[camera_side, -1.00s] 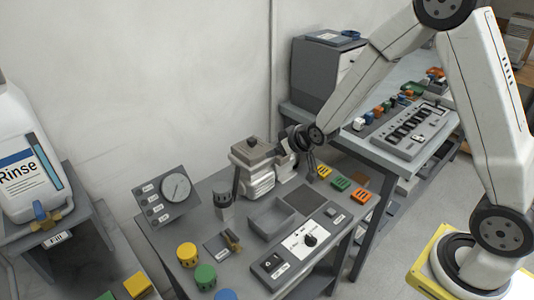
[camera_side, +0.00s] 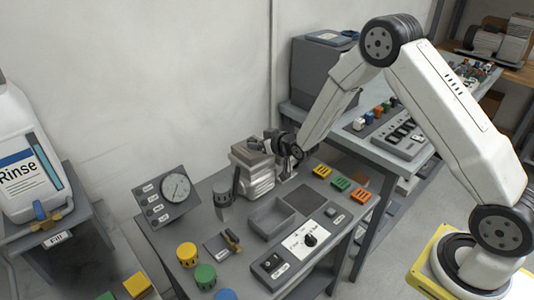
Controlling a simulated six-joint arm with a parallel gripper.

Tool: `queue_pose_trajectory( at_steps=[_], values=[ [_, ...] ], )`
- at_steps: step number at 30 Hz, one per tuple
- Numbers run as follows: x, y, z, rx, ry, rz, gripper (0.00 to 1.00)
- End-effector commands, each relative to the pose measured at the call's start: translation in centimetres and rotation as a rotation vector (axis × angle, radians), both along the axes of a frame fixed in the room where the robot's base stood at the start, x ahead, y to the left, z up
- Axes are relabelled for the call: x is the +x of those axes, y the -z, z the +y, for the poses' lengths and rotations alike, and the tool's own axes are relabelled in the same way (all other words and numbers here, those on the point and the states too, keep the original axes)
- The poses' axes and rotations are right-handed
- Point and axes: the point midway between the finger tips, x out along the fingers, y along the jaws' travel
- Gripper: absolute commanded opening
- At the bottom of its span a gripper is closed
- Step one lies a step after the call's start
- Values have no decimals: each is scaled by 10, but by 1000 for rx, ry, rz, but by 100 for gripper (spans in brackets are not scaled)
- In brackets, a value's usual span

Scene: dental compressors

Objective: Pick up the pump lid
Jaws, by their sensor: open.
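The pump (camera_side: 258,181) is a ribbed grey metal block at the back of the grey workbench. The pump lid (camera_side: 240,152) is the flat grey piece on its top, partly hidden behind my gripper. My gripper (camera_side: 262,143) is at the lid's right side, reaching in from the right just above the pump top. Its fingers are small and dark here. I cannot tell whether they touch the lid.
Yellow (camera_side: 187,254) and green (camera_side: 205,277) caps stand at the front left. The wall is close behind the pump.

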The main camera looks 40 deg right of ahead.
Motion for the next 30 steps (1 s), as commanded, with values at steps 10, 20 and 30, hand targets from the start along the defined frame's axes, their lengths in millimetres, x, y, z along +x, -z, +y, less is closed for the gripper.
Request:
queue_pose_trajectory(
  at_steps=[10,20,30],
  values=[
    [14,6,0,0,0,1,79],
    [22,9,0,0,0,0,79],
    [50,18,-1,0,0,1,79]
  ],
)
